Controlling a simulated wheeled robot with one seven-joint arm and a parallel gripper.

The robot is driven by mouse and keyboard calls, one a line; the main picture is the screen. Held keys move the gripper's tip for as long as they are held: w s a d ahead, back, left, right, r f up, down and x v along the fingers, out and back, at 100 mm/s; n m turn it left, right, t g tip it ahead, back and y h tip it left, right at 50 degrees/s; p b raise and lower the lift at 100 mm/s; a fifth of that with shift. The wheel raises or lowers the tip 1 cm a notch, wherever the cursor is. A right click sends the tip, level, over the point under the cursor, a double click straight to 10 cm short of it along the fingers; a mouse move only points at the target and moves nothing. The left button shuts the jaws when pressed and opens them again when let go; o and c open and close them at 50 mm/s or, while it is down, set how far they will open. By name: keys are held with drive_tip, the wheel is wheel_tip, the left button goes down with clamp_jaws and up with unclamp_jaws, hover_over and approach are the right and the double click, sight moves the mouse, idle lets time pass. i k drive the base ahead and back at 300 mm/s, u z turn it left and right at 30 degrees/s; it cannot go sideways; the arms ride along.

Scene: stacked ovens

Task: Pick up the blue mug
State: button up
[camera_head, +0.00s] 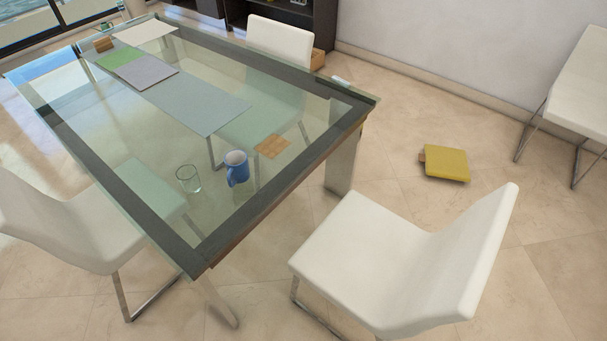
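The blue mug (236,172) stands upright on the glass-topped table (213,251), near the table's front right corner. Its inside looks pale, and its handle faces the front, toward the lower left. A clear drinking glass (188,179) stands just left of the mug, apart from it. A small wooden square (271,146) lies on the table to the right of the mug. My gripper is not in view.
White chairs stand at the front right (393,257), left (75,230) and back (280,42) of the table, with another at the far right (575,85). A yellow object (446,163) lies on the tiled floor. Flat sheets (190,95) cover the table's middle.

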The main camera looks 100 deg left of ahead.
sight(236, 161)
drive_tip(key=i, duration=0.6)
drive_tip(key=u, duration=4.85)
drive_tip(key=i, duration=1.65)
